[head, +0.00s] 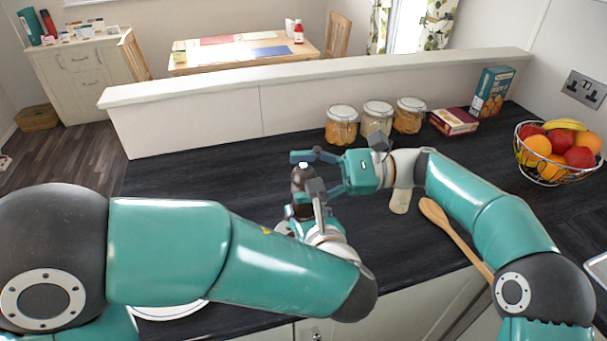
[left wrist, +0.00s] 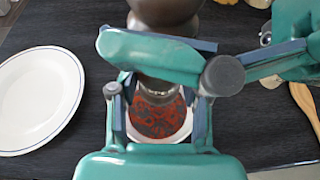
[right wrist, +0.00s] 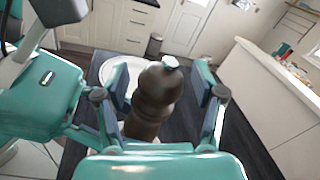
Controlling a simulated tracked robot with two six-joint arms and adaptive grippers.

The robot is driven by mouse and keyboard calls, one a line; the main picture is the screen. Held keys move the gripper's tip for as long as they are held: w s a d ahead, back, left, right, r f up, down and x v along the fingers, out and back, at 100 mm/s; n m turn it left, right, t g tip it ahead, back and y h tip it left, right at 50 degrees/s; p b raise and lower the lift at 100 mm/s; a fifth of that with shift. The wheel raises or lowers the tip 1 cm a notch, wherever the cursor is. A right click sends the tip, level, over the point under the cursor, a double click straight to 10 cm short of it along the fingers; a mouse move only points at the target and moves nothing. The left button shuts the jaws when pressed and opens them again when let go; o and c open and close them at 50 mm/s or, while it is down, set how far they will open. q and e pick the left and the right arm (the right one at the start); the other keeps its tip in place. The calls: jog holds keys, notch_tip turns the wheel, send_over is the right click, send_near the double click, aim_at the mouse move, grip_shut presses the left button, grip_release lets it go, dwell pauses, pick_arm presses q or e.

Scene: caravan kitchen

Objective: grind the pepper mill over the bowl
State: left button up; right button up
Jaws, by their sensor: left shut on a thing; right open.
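The dark brown pepper mill (head: 299,180) stands roughly upright over the counter, its knob on top. My left gripper (head: 306,208) is shut on its lower part; the mill also shows in the left wrist view (left wrist: 165,12). A white bowl (left wrist: 181,134) with dark red contents lies below the mill in the left wrist view. In the head view the arm mostly hides the bowl. My right gripper (head: 318,160) is open at the mill's upper part. In the right wrist view the mill (right wrist: 155,100) stands between its fingers, with gaps visible on both sides.
A white plate (left wrist: 38,100) lies left of the bowl. A wooden spoon (head: 452,232) lies to the right. Several jars (head: 377,118), boxes (head: 453,121) and a wire fruit basket (head: 545,174) stand at the back and right.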

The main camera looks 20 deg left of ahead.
jog(key=shift+c, duration=0.4)
jog(key=c, duration=1.1)
jog(key=shift+r+m+t+y, duration=0.1)
jog(key=shift+m+t+y, duration=0.25)
jog(key=shift+t, duration=0.45)
jog(key=m+t+y, duration=0.1)
jog(key=m+t, duration=0.2)
jog(key=t, duration=0.1)
jog(key=shift+s+m+t, duration=0.1)
jog(key=shift+m+t, duration=0.15)
jog(key=shift+t, duration=0.15)
jog(key=shift+m+t, duration=1)
jog(key=shift+t, duration=0.6)
jog(key=o, duration=1.2)
